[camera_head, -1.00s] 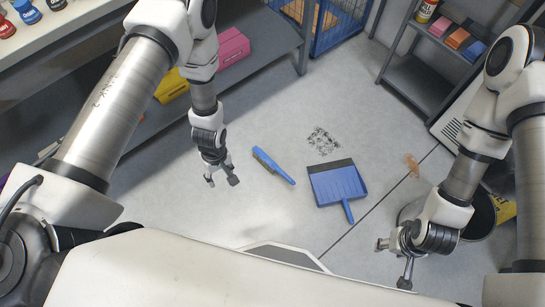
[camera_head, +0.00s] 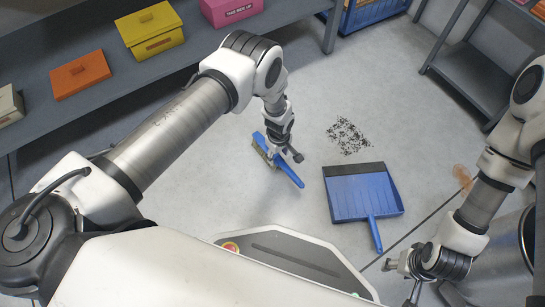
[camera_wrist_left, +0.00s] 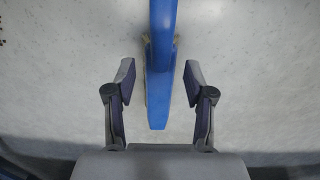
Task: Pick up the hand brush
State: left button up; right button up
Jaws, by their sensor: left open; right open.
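The blue hand brush (camera_head: 290,174) lies on the grey floor, its pale bristles showing along its left side. My left gripper (camera_head: 286,160) is over the brush in the head view and hides part of it. In the left wrist view the brush handle (camera_wrist_left: 159,95) runs between the two open fingers of my left gripper (camera_wrist_left: 158,85), with a gap on each side. My right gripper (camera_head: 405,275) is open and empty at the lower right, well away from the brush.
A blue dustpan (camera_head: 362,193) lies right of the brush, with a patch of dark debris (camera_head: 348,135) above it. A shelf with orange (camera_head: 80,76), yellow (camera_head: 150,36) and pink boxes stands at upper left. A metal bin (camera_head: 505,255) is at lower right.

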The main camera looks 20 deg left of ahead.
aim_at(278, 158)
pick_arm(q)
notch_tip(278, 158, down, 6)
jog(key=b, duration=0.3)
jog(key=shift+f+b, duration=0.1)
jog(key=shift+b, duration=0.25)
grip_shut()
jog(key=shift+r, duration=0.2)
